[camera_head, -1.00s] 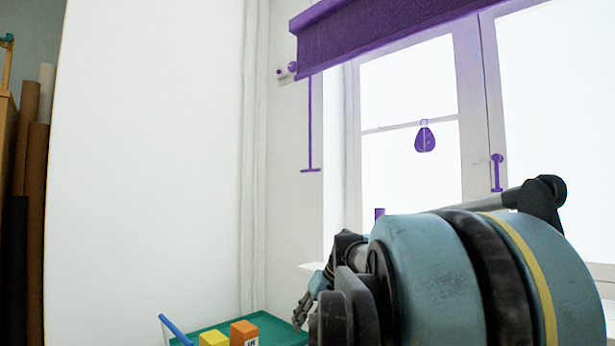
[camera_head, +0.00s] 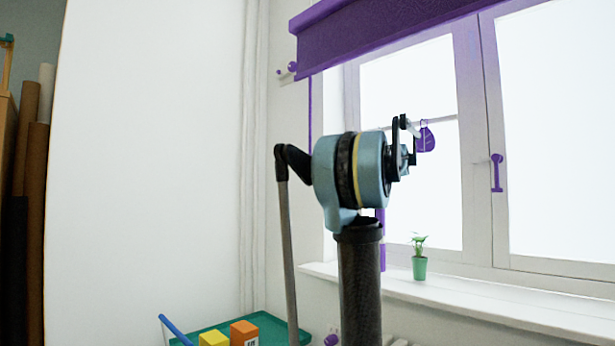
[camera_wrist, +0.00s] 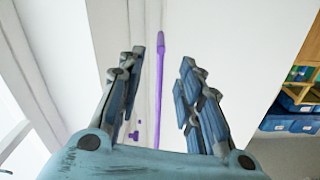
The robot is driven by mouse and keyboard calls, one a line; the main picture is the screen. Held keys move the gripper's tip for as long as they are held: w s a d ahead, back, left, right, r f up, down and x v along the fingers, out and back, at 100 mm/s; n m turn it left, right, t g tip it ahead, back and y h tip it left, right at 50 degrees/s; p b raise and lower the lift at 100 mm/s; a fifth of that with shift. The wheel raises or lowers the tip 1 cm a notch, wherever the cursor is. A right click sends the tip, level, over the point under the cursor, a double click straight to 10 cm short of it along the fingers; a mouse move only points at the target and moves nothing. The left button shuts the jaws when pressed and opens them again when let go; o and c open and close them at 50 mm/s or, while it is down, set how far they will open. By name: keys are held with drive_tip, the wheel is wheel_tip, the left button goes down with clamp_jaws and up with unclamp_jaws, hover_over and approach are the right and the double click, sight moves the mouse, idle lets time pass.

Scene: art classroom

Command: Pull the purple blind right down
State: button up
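The purple blind (camera_head: 390,30) is rolled up high at the top of the window in the head view, covering only its uppermost part. A thin purple pull rod (camera_head: 310,105) hangs at its left end; its lower part is hidden behind my arm. In the wrist view my gripper (camera_wrist: 162,60) is open, with its two dark-blue fingers wide apart. A purple rod (camera_wrist: 158,95) shows between the fingers, apparently beyond them; no contact is visible. I cannot make out the gripper fingers clearly in the head view.
A green potted plant (camera_head: 419,262) stands on the white sill (camera_head: 480,300). Purple handles (camera_head: 496,172) and a purple hanging ornament (camera_head: 427,140) are at the window. A green tray (camera_head: 275,325) with coloured blocks is below. A bare white panel (camera_head: 150,170) fills the left.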

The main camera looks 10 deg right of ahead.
drive_tip(key=x, duration=1.7)
drive_tip(key=shift+a+f, duration=0.1)
clamp_jaws()
